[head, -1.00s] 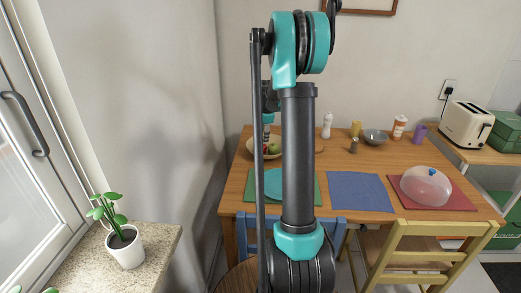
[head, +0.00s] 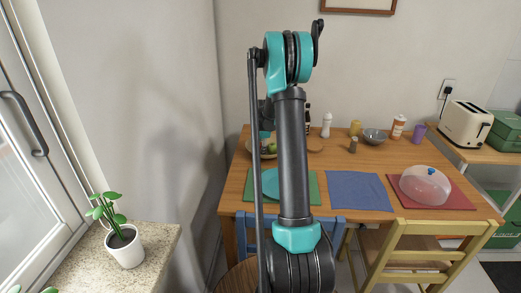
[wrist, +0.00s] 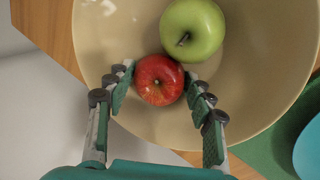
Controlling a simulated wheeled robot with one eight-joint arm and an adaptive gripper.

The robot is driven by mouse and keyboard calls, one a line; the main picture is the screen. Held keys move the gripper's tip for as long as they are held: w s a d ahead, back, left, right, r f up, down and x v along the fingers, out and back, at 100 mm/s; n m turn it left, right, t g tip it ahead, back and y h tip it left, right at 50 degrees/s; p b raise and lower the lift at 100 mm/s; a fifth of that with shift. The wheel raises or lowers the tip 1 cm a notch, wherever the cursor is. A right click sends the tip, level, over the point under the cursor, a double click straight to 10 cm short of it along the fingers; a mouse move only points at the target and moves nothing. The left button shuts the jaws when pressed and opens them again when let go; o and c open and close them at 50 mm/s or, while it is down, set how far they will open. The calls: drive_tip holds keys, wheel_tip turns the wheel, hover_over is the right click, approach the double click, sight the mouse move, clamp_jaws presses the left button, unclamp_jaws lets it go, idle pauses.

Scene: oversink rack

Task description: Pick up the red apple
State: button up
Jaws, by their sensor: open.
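The red apple (wrist: 159,80) lies in a wide beige bowl (wrist: 270,90), touching or very close to a green apple (wrist: 192,30) in the wrist view. My gripper (wrist: 161,88) is open, with one finger on each side of the red apple. The right finger is close to the apple's side; I cannot tell whether it touches. In the head view the bowl (head: 249,149) stands at the table's back left, partly hidden by my arm, and the green apple (head: 272,146) shows in it. The red apple is hidden there.
The wooden table (head: 333,213) holds a teal plate (head: 270,184), a blue mat (head: 359,192) and a clear dome (head: 425,186) on a red mat. A grey bowl (head: 375,136) and several bottles stand behind. A wall runs close along the left.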

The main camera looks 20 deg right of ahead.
drive_tip(key=c, duration=0.8)
